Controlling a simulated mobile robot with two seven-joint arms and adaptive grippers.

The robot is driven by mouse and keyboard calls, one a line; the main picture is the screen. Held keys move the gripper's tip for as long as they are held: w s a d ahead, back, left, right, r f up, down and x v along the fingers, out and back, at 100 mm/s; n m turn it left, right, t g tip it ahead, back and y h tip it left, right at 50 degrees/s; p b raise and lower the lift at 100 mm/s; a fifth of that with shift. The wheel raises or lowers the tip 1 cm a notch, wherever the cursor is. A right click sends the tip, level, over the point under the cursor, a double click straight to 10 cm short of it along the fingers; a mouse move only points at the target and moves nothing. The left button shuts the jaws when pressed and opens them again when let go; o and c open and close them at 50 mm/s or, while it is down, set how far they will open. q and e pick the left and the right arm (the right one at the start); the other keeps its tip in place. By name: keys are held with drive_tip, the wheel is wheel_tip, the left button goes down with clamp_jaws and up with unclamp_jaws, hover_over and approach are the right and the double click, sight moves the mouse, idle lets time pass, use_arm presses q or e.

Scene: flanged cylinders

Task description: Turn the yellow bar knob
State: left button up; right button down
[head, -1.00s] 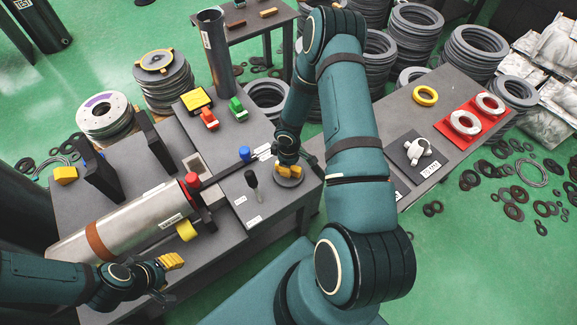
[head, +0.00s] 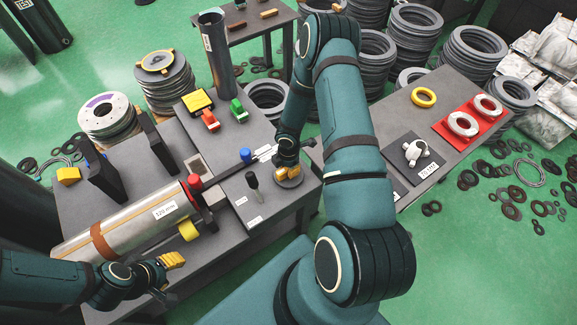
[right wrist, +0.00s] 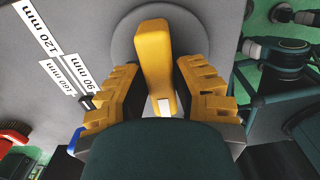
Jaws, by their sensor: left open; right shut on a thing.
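The yellow bar knob (right wrist: 156,58) stands on a round grey disc (right wrist: 124,40) in the right wrist view. My right gripper (right wrist: 158,92) is shut on it, with one finger on each side of the bar. In the head view the right gripper (head: 288,170) is over the grey disc (head: 291,183) at the table's right end, and its fingers largely hide the knob. My left gripper (head: 176,262) is open and empty in front of the metal cylinder (head: 135,222), which is labelled 120 mm.
Labels reading 120, 90 and 160 mm (right wrist: 62,65) lie beside the disc. A black-handled peg (head: 252,182) and a blue knob (head: 245,155) stand close by. A red knob (head: 194,181) and a yellow roller (head: 188,230) are at the cylinder's end.

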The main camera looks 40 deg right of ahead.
drive_tip(key=n+p, duration=0.1)
drive_tip(key=n, duration=0.3)
drive_tip(key=shift+n, duration=0.4)
idle(0.4)
drive_tip(key=c, duration=0.7)
unclamp_jaws()
drive_tip(key=shift+c, duration=0.2)
drive_tip(key=shift+r, duration=0.1)
wheel_tip(320, 180, up, 12)
